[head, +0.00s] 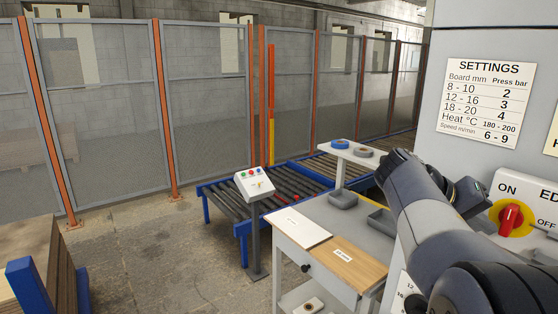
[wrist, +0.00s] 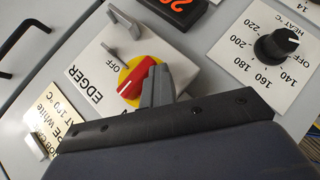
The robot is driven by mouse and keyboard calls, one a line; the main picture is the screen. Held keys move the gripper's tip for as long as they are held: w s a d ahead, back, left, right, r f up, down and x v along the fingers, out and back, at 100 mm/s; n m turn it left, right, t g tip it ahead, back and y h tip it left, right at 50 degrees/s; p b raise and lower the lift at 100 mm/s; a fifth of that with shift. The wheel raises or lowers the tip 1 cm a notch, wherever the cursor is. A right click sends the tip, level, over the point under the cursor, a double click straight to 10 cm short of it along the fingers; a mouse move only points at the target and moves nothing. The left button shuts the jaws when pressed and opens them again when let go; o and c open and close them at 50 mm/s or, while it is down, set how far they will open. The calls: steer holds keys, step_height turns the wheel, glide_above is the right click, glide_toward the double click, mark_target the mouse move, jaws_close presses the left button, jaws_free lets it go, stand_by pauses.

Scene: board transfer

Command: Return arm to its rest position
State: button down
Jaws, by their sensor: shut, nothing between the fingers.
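My arm reaches in from the lower right of the head view, bent in front of the grey machine panel (head: 455,45). My gripper (wrist: 159,84) shows in the wrist view with its grey fingers shut and empty. The fingertips are right beside the red rotary switch (wrist: 136,78) on its yellow disc, under the EDGER label. I cannot tell whether they touch it. The switch also shows in the head view (head: 510,218), between the ON and OFF marks. The fingers are not clearly seen in the head view.
A heat dial (wrist: 279,46) is beside the switch panel. A small worktable (head: 310,214) with trays and boards stands left of my arm. A roller conveyor (head: 225,202) and control box (head: 255,183) are beyond it. Board stacks (head: 35,250) stand far left; open floor lies between.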

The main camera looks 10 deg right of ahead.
steer(key=r+m+t+y+p, duration=0.1)
steer(key=s+d+m+t+y+p, duration=0.1)
steer(key=shift+s+r+m, duration=0.15)
steer(key=shift+r+m, duration=0.15)
steer(key=shift+r, duration=0.05)
steer(key=r+m+t, duration=0.1)
steer(key=r, duration=0.1)
steer(key=d+r+m+t+y+p, duration=0.1)
steer(key=r, duration=0.1)
steer(key=r+t+p, duration=0.1)
steer(key=r+t, duration=0.1)
steer(key=shift+s+d+r+m+y, duration=0.2)
steer(key=shift+s+r+m+y, duration=0.1)
steer(key=shift+m+y, duration=0.1)
steer(key=a+r, duration=0.4)
steer(key=shift+s+a+r+t, duration=0.15)
steer(key=shift+s+r+t, duration=0.15)
steer(key=shift+s+r, duration=0.1)
